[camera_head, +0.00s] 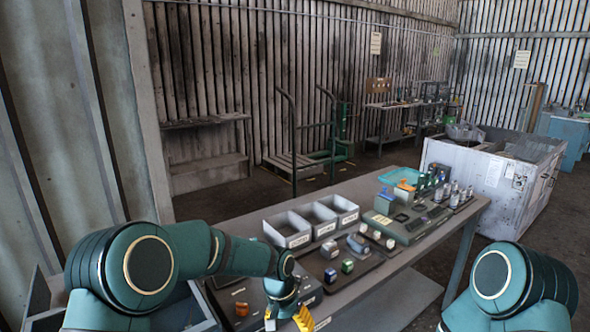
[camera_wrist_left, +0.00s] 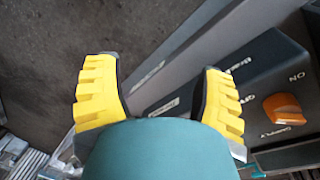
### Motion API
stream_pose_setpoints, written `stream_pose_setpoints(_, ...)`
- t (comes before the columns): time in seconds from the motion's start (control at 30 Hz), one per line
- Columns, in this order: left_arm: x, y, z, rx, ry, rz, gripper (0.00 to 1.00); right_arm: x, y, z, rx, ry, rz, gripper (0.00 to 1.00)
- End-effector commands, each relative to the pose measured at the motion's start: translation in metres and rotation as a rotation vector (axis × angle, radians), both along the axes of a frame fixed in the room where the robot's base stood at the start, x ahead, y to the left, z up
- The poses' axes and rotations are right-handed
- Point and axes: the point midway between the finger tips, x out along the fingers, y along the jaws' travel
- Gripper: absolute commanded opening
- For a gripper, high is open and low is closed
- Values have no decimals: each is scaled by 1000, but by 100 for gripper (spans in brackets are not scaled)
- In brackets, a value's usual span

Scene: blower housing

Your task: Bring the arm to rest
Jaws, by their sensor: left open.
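My left arm (camera_head: 190,250) reaches from the left over the near end of the workbench (camera_head: 400,262). Its gripper (camera_head: 288,318) hangs low at the bottom edge of the head view, with its yellow fingers apart. In the left wrist view the gripper (camera_wrist_left: 160,65) is open, with nothing between the fingers. A dark box with an orange knob (camera_wrist_left: 283,108) lies just right of the fingers there, with "ON" printed above the knob. My right arm (camera_head: 510,285) shows only in part at the lower right; its gripper is out of view.
Three grey bins (camera_head: 288,230) stand on the bench beyond my left arm. Small coloured blocks (camera_head: 347,266) sit on a dark tray, and a control panel and bottles (camera_head: 440,190) stand farther right. A large white crate (camera_head: 490,180) stands behind the bench.

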Motion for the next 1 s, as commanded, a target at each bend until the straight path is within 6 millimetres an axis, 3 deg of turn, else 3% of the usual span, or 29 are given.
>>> stream_pose_setpoints(0.03,-12,5,-22,-25,11,17,69,-1,0,-2,0,2,1,47)
stream_pose_setpoints(0.2,-63,23,-93,-135,20,127,69,-2,0,-8,1,5,3,47)
stream_pose_setpoints(0.4,-141,53,-155,-216,3,324,69,-4,1,-15,1,9,7,47)
stream_pose_setpoints(0.6,-203,79,-178,-219,-30,481,69,-6,1,-19,1,13,9,47)
stream_pose_setpoints(0.7,-218,86,-181,-211,-42,521,69,-6,1,-20,1,13,9,47)
stream_pose_setpoints(1.0,-225,90,-181,-207,-51,539,69,-6,1,-20,2,14,9,47)
